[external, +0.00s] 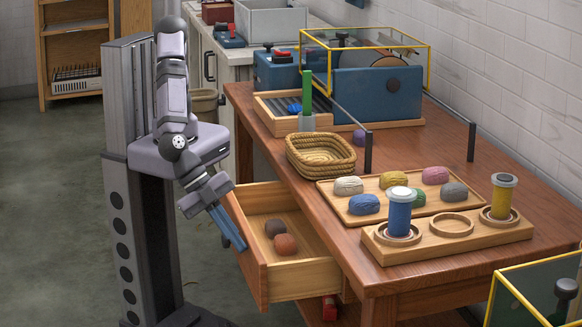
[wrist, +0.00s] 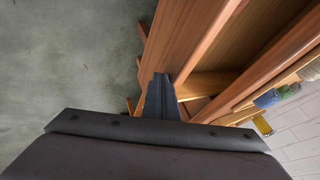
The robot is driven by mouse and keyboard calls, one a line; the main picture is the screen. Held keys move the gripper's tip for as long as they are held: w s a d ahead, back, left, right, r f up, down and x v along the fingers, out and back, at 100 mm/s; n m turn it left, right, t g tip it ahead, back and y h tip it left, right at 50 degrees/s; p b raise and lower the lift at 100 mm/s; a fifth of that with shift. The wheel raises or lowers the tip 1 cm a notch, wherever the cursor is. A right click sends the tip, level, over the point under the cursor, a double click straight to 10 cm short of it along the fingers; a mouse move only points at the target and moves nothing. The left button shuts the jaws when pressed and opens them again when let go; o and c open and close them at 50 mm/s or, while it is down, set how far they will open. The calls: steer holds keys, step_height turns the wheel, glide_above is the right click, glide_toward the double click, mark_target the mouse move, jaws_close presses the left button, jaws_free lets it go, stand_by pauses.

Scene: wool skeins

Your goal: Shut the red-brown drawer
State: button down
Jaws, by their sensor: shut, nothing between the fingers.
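The red-brown drawer (external: 262,270) stands pulled out from the front of the wooden table in the external view. Two balls of wool, a dark brown one (external: 275,228) and an orange-brown one (external: 285,244), lie inside it. My gripper (external: 236,241) is shut and empty, pointing down at the outer side of the drawer's front panel, near its top edge. In the wrist view my gripper's fingers (wrist: 159,84) are together and reach the drawer front (wrist: 178,50). I cannot tell whether they touch it.
On the table (external: 262,135) are a woven basket (external: 321,156), a tray of skeins (external: 335,205) and a wooden holder (external: 450,240) with blue and yellow spools. A yellow-framed case (external: 540,290) stands at the lower right. The floor (external: 60,200) left of my arm is clear.

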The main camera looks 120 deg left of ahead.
steer(key=w+a+b, duration=0.2)
steer(key=w+a, duration=0.7)
steer(key=shift+b, duration=0.3)
